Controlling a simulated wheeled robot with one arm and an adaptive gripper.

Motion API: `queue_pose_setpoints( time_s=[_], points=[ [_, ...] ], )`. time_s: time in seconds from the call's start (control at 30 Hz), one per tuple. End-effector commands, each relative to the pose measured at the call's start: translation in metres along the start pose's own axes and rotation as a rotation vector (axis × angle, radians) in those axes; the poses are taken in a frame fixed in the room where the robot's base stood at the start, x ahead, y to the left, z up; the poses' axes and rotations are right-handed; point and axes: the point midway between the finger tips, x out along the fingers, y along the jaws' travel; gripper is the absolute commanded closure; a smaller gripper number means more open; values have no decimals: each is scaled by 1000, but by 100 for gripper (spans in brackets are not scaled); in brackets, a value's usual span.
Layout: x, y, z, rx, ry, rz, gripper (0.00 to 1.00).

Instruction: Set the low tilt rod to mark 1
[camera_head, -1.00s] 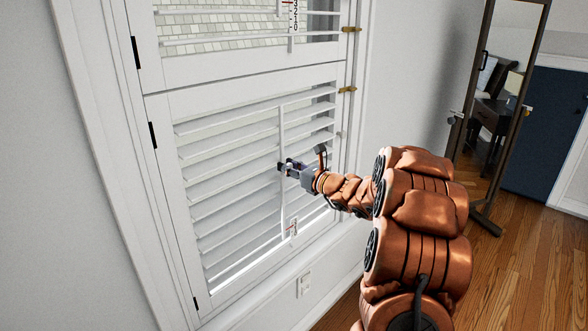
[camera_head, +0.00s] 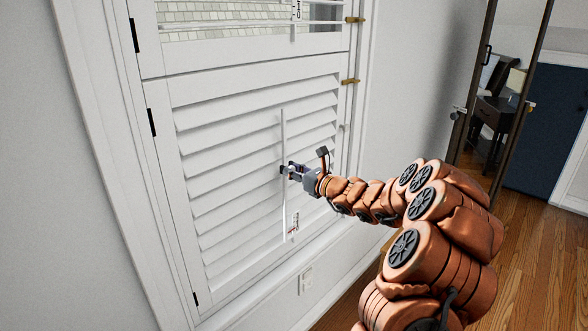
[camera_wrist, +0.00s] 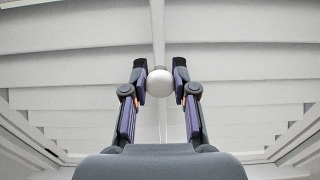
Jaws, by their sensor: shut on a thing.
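The low tilt rod (camera_head: 284,135) is a thin white upright bar in front of the lower shutter's white slats (camera_head: 235,135). It also shows above the knob in the wrist view (camera_wrist: 158,30). My gripper (camera_head: 286,171) is at about the rod's mid-height. In the wrist view, my gripper's two fingertips (camera_wrist: 160,76) press on opposite sides of a round white knob (camera_wrist: 160,84) on the rod. A small scale with red and black marks (camera_head: 293,223) sits near the rod's lower end. Its numbers are too small to read. The slats look nearly closed, overlapping with little gap.
An upper shutter (camera_head: 240,50) with open slats and its own scale (camera_head: 297,10) is above. Black hinges (camera_head: 152,122) are on the left, brass catches (camera_head: 350,82) on the right. A standing mirror (camera_head: 490,100) stands right.

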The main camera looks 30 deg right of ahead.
Motion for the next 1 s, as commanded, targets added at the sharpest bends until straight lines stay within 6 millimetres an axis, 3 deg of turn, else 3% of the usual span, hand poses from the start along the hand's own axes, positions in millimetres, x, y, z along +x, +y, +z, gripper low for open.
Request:
queue_pose_setpoints(
  time_s=[0.23,0.27,0.5,0.83,1.0],
  points=[
    [0,1,0,0,1,3,100],
    [0,1,0,0,1,3,72],
    [0,0,0,0,0,0,48],
    [-2,-1,0,1,0,-1,48],
    [-18,-2,0,2,0,-3,48]
  ],
)
